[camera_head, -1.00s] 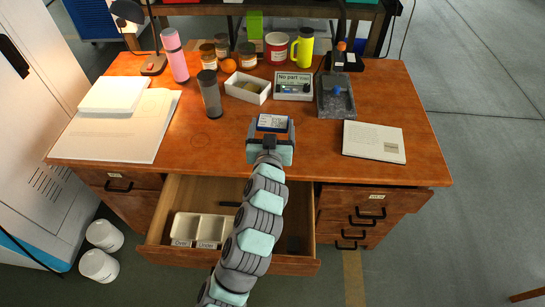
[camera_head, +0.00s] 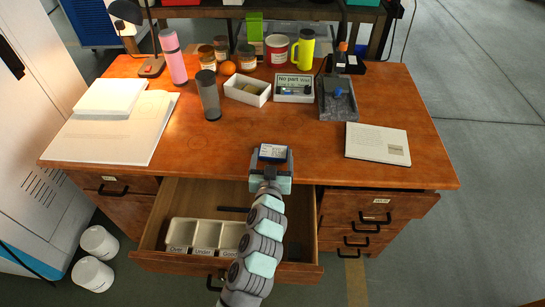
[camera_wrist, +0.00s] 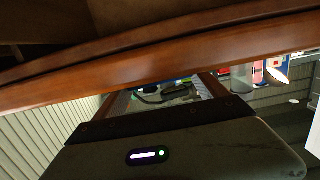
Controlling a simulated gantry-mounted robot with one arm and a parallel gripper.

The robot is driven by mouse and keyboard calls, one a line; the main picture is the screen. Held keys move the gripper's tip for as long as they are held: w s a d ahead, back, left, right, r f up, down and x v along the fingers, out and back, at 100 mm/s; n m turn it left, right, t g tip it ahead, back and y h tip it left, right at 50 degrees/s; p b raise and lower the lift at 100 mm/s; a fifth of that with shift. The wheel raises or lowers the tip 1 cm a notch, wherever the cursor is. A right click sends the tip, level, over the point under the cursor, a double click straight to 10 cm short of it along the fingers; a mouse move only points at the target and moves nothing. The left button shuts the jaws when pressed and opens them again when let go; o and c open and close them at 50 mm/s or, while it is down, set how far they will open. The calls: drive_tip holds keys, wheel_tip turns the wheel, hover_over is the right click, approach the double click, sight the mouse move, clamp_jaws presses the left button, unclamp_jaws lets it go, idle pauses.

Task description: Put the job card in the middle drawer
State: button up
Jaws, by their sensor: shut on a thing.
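The job card (camera_head: 273,151), a small card with a blue border and white face, is in my gripper (camera_head: 271,160). My gripper is shut on it over the front edge of the desk, just above the open middle drawer (camera_head: 180,195). In the wrist view, my gripper (camera_wrist: 180,90) is close to the wooden desk edge, and the card cannot be made out. The drawer holds a white divided tray (camera_head: 203,237) with labels, "Over" and "Under" among them, and a dark flat item (camera_head: 232,209) behind it. My arm covers part of the drawer's right side.
Right-hand drawers (camera_head: 365,220) stand beside the open drawer. The desk's front middle is mostly clear.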

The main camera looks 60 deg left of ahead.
drive_tip(key=shift+f, duration=0.15)
drive_tip(key=o, duration=1.3)
drive_tip(key=shift+c, duration=0.2)
drive_tip(key=f+p+v, duration=0.1)
drive_tip(key=p+v, duration=0.2)
drive_tip(key=v, duration=0.7)
drive_tip(key=shift+s+d+r, duration=0.2)
drive_tip(key=shift+d, duration=0.05)
drive_tip(key=shift+c, duration=0.3)
drive_tip(key=shift+s, duration=0.1)
drive_tip(key=c, duration=0.4)
